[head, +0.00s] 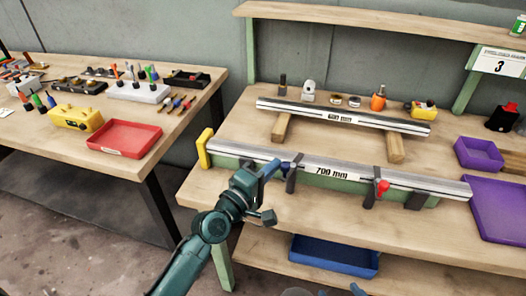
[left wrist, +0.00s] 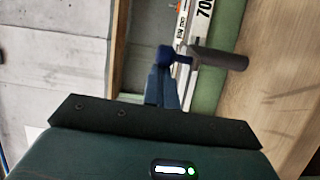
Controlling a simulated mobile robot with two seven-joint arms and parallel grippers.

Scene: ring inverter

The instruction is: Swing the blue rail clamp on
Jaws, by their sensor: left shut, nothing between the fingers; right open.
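The blue rail clamp has a dark arm (head: 292,176) across the front of the 700 mm rail (head: 325,170) and a blue knob (head: 285,165) at its left. In the left wrist view the blue knob (left wrist: 167,55) sits just past my fingertips, with the dark clamp arm (left wrist: 220,58) to its right. My left gripper (head: 273,169) is shut and empty, its tips close to or touching the knob; I cannot tell which. A red-knobbed clamp (head: 383,187) stands further right on the same rail. My right gripper (head: 341,291) barely shows at the bottom edge, open.
A second rail (head: 345,117) rests on wooden blocks behind. A yellow end stop (head: 205,148) closes the front rail's left end. Purple trays (head: 480,153) stand at right; a blue bin (head: 334,256) sits on the lower shelf. The left table holds tools and a red tray (head: 125,138).

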